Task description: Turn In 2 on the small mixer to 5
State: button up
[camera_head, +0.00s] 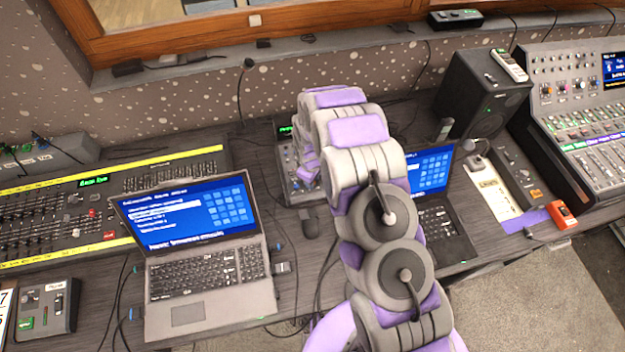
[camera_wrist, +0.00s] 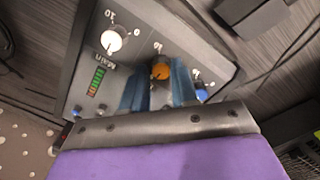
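The small mixer (camera_head: 290,178) stands on the desk in the head view, mostly hidden behind my arm. In the wrist view its panel (camera_wrist: 120,72) fills the upper middle. A white knob (camera_wrist: 111,40) marked Main sits at upper left, beside a lit level meter. An orange knob (camera_wrist: 161,71) lies between the two blue fingers of my gripper (camera_wrist: 158,82), one finger on each side. Little gap shows, and I cannot tell whether they touch it. The orange knob's label and pointer are not readable. A blue knob (camera_wrist: 201,93) is just right of the fingers.
An open laptop (camera_head: 205,255) stands left of the mixer, another laptop (camera_head: 437,215) right of my arm. A black speaker (camera_head: 480,95) and a large console (camera_head: 585,110) are further right. A fader desk (camera_head: 80,215) is at left. Cables lie on the desk.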

jog(key=o, duration=0.3)
jog(key=shift+s, duration=0.1)
jog(key=r, duration=0.5)
jog(key=s+r+p, duration=0.1)
jog(key=r, duration=1.1)
jog(key=shift+s+a+p, duration=0.15)
jog(key=shift+a+p, duration=0.1)
jog(key=shift+p, duration=0.05)
jog(key=s+d+r+m+g+b, duration=0.1)
jog(key=s+d+r+m, duration=0.2)
jog(key=s+d+r, duration=0.4)
jog(key=s+d+r+m+b, duration=0.1)
jog(key=s+d+r+m, duration=0.25)
jog(key=s+r, duration=0.5)
jog(key=s+d+r+m, duration=0.1)
jog(key=s+d+m, duration=0.1)
jog(key=s, duration=0.5)
jog(key=s+d+r+m+g, duration=0.1)
jog(key=s+d, duration=0.1)
jog(key=s, duration=0.6)
jog(key=s+d+r+m, duration=0.2)
jog(key=s, duration=0.6)
jog(key=shift+s+d+m+g+b, duration=0.15)
jog(key=shift+d+m+g+b, duration=0.1)
jog(key=shift+m+g+b, duration=0.15)
